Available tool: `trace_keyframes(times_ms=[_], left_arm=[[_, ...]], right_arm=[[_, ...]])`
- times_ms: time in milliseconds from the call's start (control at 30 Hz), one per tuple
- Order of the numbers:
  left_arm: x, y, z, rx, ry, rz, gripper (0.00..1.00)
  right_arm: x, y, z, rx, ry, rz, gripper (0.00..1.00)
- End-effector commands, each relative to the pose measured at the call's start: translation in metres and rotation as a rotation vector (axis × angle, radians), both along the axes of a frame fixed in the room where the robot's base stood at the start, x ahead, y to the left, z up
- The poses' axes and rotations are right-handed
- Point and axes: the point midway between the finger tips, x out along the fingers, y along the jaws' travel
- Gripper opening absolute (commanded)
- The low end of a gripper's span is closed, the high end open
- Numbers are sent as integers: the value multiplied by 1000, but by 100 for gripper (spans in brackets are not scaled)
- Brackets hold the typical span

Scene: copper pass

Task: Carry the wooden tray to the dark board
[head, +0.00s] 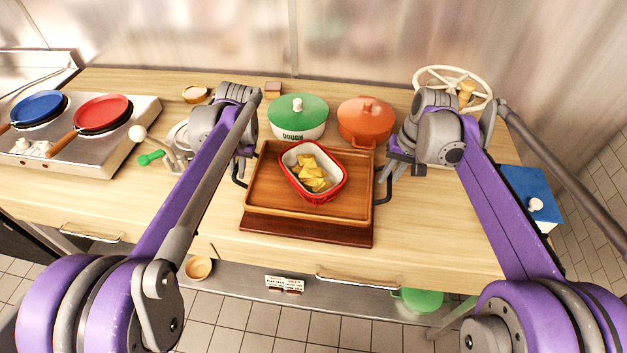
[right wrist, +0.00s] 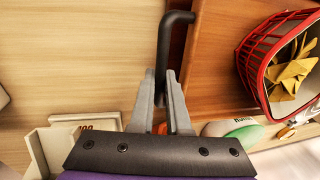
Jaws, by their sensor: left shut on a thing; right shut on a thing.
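The wooden tray (head: 262,190) with dark handles is near the front of the counter, level, holding a red dish (head: 325,192) of yellow pieces. The dark board (head: 305,230) shows as a reddish-brown strip under and in front of the tray; the tray hides the rest. I cannot tell whether the tray touches it. My left gripper (head: 243,163) is shut on the tray's left handle. My right gripper (head: 388,172) is shut on the right handle; in the right wrist view its fingers (right wrist: 165,95) are around the black handle (right wrist: 164,55) beside the tray (right wrist: 212,60).
A green pot (head: 298,112) and an orange pot (head: 366,117) stand close behind the tray. A stove with blue and red pans (head: 102,112) is at the left. A cream wheel-shaped rack (head: 452,78) stands at the back right. The counter left of the tray is clear near its front.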

Motion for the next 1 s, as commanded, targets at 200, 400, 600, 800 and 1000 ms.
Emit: trace_keyframes(times_ms=[200,400,600,800,1000], left_arm=[[0,-1,0,-1,0,-1,0],[0,-1,0,-1,0,-1,0],[0,-1,-2,-1,0,-1,0],[0,-1,-11,-1,0,-1,0],[0,-1,-22,-1,0,-1,0]], right_arm=[[0,1,0,2,0,1,0],[0,1,0,2,0,1,0],[0,1,-2,2,0,1,0],[0,1,-11,2,0,1,0],[0,1,-22,2,0,1,0]])
